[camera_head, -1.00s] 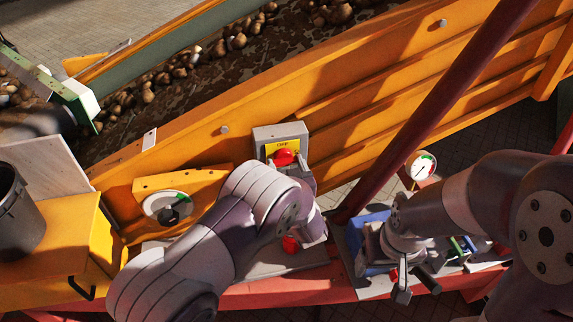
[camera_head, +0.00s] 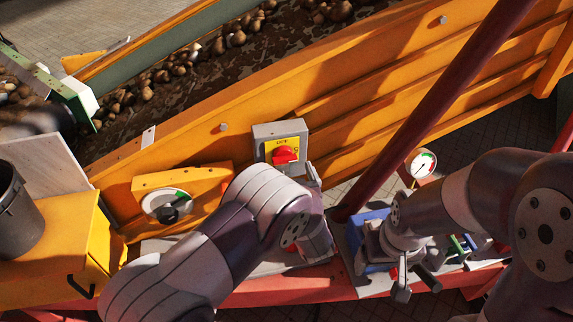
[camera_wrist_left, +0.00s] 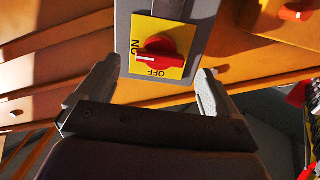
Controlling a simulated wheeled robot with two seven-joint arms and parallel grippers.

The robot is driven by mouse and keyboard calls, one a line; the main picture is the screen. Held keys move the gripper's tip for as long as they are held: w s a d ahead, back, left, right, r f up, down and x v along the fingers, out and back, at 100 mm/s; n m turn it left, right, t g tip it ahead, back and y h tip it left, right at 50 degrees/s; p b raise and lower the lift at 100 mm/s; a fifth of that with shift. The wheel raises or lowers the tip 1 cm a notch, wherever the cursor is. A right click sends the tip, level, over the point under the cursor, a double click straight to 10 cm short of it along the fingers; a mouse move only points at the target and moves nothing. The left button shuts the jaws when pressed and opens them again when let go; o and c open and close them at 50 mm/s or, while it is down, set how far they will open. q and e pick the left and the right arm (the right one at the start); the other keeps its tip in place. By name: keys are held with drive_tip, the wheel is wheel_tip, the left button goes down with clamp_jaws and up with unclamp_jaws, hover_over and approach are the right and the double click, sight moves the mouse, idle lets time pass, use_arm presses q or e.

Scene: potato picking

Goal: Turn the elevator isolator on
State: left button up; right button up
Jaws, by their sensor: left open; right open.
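The elevator isolator is a grey box (camera_head: 262,133) on the orange side wall, with a yellow OFF/ON label and a red knob (camera_head: 286,155). In the left wrist view, the red knob (camera_wrist_left: 165,48) lies crosswise with its white mark towards ON; OFF is below it. My left gripper (camera_head: 312,172) is close to the box; its far finger is hidden in the head view. In the left wrist view, my left gripper (camera_wrist_left: 160,75) is open and empty, its fingers either side below the knob and apart from it. My right gripper (camera_head: 416,284) is open and empty at lower right.
A round dial with a dark knob (camera_head: 170,213) is on the orange panel to the left. A white gauge (camera_head: 423,163) stands right of the dark red post (camera_head: 430,105). A blue part (camera_head: 372,218) is behind my right gripper. A dark bucket (camera_head: 18,215) is at far left.

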use_arm(q)
drive_tip(key=v, duration=0.8)
drive_tip(key=shift+s, duration=0.25)
